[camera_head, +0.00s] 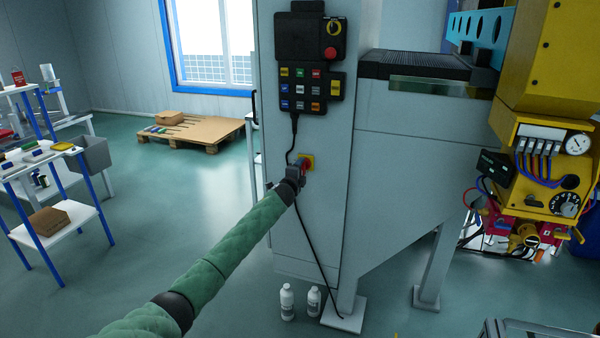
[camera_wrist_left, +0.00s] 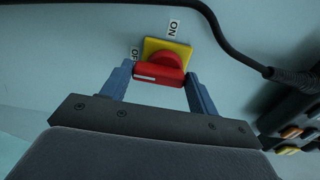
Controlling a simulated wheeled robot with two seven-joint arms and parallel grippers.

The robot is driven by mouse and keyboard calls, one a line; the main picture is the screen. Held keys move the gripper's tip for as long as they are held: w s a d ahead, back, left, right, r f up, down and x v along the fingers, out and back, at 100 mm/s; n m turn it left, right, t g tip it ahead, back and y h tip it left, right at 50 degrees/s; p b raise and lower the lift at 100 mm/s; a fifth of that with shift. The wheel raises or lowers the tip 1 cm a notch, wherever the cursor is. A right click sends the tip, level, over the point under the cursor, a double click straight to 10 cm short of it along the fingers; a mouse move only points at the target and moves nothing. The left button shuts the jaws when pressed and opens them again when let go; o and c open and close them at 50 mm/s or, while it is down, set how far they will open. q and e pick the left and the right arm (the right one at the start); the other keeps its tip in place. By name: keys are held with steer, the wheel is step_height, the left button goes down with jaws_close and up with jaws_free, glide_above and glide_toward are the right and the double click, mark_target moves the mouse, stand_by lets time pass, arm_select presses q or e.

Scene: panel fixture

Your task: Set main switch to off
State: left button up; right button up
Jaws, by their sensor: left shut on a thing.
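The main switch is a red rotary handle on a yellow plate, on the front of the grey cabinet. In the head view its yellow plate (camera_head: 309,160) shows just beyond my left gripper (camera_head: 297,173). In the left wrist view the red handle (camera_wrist_left: 160,76) lies between the two blue-grey fingers of my left gripper (camera_wrist_left: 160,82), which is shut on it. An ON label (camera_wrist_left: 173,28) and a partly hidden OFF label (camera_wrist_left: 134,53) sit beside the yellow plate (camera_wrist_left: 152,47). A white mark shows on the handle's left part. My right gripper is in neither view.
A black control panel (camera_head: 309,88) with coloured buttons hangs above the switch. Its black cable (camera_head: 292,140) runs down close to my gripper. Two white bottles (camera_head: 287,301) stand on the floor below. A yellow machine (camera_head: 545,85) is at the right.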

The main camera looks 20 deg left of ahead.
arm_select(q)
steer(key=shift+f, duration=0.1)
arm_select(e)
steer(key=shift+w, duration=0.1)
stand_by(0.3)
arm_select(q)
steer(key=o, duration=1)
steer(key=shift+a, duration=0.1)
steer(key=shift+s, duration=0.1)
steer(key=s+b, duration=0.1)
steer(key=s, duration=0.6)
steer(key=shift+s+a, duration=0.1)
steer(key=shift+s, duration=0.25)
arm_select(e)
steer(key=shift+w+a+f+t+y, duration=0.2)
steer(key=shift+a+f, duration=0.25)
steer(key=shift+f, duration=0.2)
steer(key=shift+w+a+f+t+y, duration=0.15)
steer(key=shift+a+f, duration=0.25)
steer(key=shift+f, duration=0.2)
arm_select(q)
steer(key=shift+n, duration=0.3)
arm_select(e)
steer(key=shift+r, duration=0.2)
